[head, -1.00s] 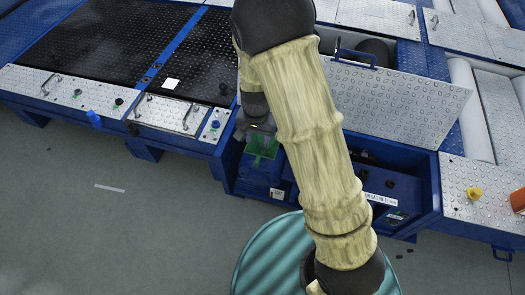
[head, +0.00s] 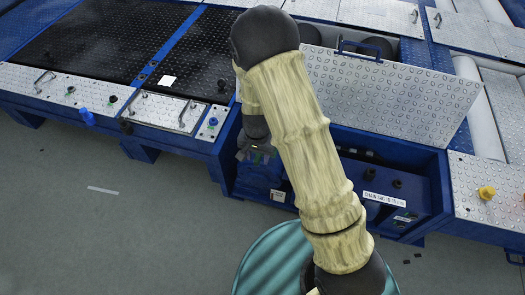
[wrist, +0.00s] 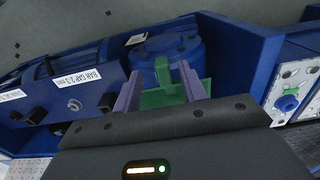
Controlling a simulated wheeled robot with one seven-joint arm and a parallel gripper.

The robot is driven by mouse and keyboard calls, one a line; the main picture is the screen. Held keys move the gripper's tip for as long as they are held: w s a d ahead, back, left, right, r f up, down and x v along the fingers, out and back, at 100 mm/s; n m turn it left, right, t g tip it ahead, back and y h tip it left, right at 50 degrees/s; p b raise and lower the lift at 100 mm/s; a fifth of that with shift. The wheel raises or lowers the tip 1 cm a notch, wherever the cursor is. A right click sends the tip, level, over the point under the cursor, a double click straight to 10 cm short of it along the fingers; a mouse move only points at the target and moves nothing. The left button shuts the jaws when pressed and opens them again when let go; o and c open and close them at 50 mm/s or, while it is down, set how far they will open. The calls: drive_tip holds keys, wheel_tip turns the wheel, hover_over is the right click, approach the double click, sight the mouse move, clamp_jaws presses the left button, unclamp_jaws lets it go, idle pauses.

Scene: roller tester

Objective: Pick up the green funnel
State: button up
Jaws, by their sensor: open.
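The green funnel (wrist: 165,92) shows in the wrist view between the two purple-grey fingers of my gripper (wrist: 158,82), with a green upright part standing up from a wider green body. My gripper is open, with a finger on either side of the green part. I cannot tell whether either finger touches it. In the head view my gripper (head: 257,153) points down at the blue open bay, and it hides the funnel there.
The blue bay (head: 300,150) has a raised checker-plate lid (head: 395,95) to the right of my arm. A round blue housing (wrist: 178,50) is close behind the funnel in the wrist view. A teal round thing (head: 262,262) is at the bottom; grey floor lies left.

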drive_tip(key=f+b, duration=0.2)
drive_tip(key=f, duration=0.1)
drive_tip(key=f+b, duration=0.1)
drive_tip(key=f, duration=0.1)
drive_tip(key=shift+w+a+f+b, duration=0.1)
drive_tip(key=shift+w+b, duration=0.15)
drive_tip(key=shift+b, duration=0.15)
idle(0.3)
clamp_jaws()
